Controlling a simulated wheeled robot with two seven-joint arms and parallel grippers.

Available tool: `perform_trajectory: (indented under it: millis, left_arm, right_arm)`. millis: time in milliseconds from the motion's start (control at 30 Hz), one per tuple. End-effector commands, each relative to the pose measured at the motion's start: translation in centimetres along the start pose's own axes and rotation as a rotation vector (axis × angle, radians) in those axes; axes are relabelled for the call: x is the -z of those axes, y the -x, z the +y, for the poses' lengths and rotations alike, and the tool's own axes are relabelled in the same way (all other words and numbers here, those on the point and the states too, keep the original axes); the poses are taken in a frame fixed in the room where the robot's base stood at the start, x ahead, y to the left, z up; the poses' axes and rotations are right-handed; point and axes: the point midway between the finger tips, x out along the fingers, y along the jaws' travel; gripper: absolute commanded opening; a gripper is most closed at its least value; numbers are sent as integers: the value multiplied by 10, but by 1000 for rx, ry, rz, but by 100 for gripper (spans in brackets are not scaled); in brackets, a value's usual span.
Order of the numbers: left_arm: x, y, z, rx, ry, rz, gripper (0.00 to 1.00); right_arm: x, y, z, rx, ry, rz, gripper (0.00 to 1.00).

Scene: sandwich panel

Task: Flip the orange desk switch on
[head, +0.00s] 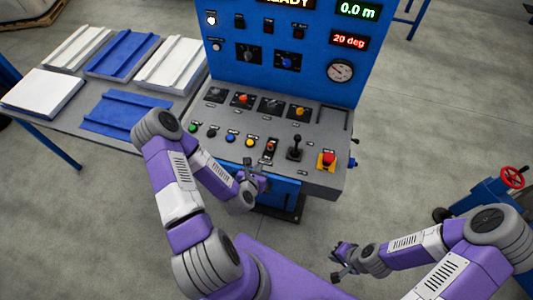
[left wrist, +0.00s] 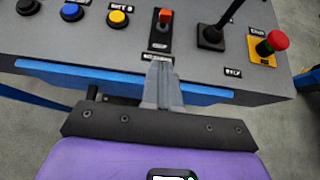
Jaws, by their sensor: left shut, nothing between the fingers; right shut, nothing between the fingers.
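The orange desk switch (head: 270,147) is a small orange-red lever on a black plate at the near edge of the grey desk panel. It also shows in the left wrist view (left wrist: 165,17), straight ahead of the fingers at the top. Whether it is on or off I cannot tell. My left gripper (head: 254,170) is shut and empty, just in front of the panel's near edge, below the switch and apart from it. Its closed fingers (left wrist: 161,68) cover part of the switch's label in the left wrist view. My right gripper (head: 338,264) is shut and empty, low at the right, away from the panel.
Beside the switch are a yellow button (head: 232,138) on the left and a black joystick (head: 295,147) on the right. A red emergency button (head: 327,159) sits at the panel's right corner. A blue upright panel (head: 305,70) rises behind. A table (head: 62,112) with panels stands left.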

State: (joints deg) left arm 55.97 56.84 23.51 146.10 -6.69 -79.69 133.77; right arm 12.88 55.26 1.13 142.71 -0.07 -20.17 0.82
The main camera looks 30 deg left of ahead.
Motion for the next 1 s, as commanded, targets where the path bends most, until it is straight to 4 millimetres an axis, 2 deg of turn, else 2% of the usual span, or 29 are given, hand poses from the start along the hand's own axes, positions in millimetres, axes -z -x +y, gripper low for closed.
perform_trajectory:
  millis: [33, 467, 500, 733, 800, 1000]
  left_arm:
    - [3, -8, 0, -1, -2, -4, 0]
    - [3, -31, 0, 0, -2, -3, 0]
    - [3, -38, 0, 0, -1, -3, 0]
    - [-2, -83, 0, -1, 0, -2, 0]
    - [-13, -90, 0, 0, -2, -5, 0]
    - [-26, -104, -1, 1, -1, -1, 0]
  right_arm:
    - [0, -11, 4, 0, 0, 0, 0]
    - [3, -58, 22, 0, 0, 0, 0]
    - [3, -61, 23, 0, 0, 0, 0]
    - [3, -65, 24, 0, 0, 0, 0]
    - [3, -63, 23, 0, 0, 0, 0]
    - [3, -61, 23, 0, 0, 0, 0]
